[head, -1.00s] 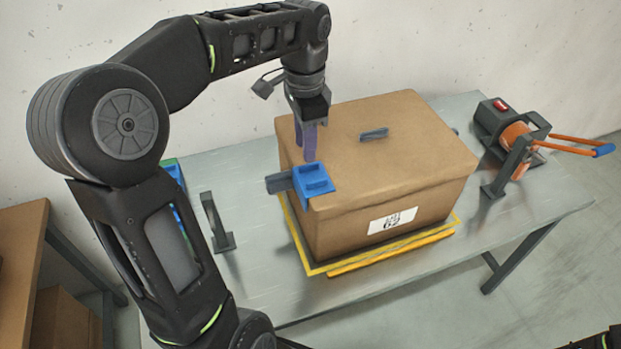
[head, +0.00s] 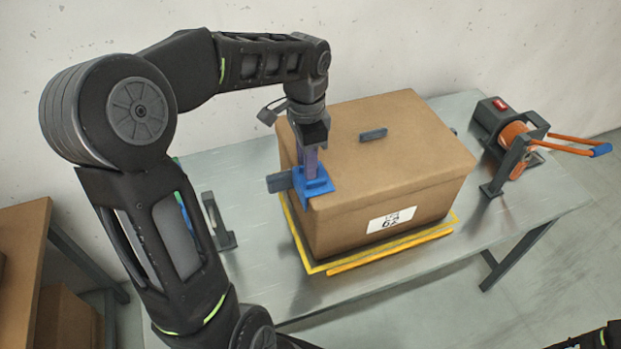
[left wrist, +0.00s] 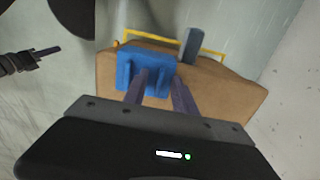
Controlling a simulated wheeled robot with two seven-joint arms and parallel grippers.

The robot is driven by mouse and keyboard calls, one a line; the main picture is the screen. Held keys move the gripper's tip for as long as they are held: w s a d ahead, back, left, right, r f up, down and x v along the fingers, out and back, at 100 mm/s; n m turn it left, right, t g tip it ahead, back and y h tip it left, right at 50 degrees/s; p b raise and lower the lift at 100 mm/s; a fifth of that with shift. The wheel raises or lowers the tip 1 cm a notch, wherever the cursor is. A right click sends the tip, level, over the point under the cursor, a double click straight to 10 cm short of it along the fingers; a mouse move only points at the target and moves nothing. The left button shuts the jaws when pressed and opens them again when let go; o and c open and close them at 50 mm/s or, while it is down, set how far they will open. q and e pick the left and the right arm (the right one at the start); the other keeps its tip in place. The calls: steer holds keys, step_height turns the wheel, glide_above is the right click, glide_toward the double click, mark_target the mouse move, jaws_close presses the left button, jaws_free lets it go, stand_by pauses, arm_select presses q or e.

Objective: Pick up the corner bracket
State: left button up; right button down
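The corner bracket (head: 316,190) is a blue angled piece with raised ribs, seated on the near left top corner of a cardboard box (head: 400,150). A dark grey block (head: 279,182) sticks out at its left. In the left wrist view the bracket (left wrist: 146,66) lies just beyond the fingertips. My left gripper (head: 312,175) points down at the bracket. Its two purple fingers are apart, with part of the bracket seemingly between the tips; contact is unclear. A dark piece at the left of the left wrist view looks like my right gripper (left wrist: 50,51); its fingers are unclear.
The box stands inside a yellow outline on a grey metal table (head: 370,285). A small grey block (head: 373,135) is on its lid. A tool with orange handles (head: 565,143) stands at right, a dark stand (head: 218,225) at left.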

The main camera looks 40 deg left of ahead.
arm_select(q)
steer(key=shift+c, duration=0.5)
jaws_close()
step_height(320, 180, up, 7)
steer(key=shift+r+b, duration=0.2)
steer(key=shift+b, duration=0.35)
step_height(320, 180, up, 3)
steer(key=shift+f+p, duration=0.15)
steer(key=shift+p, duration=0.85)
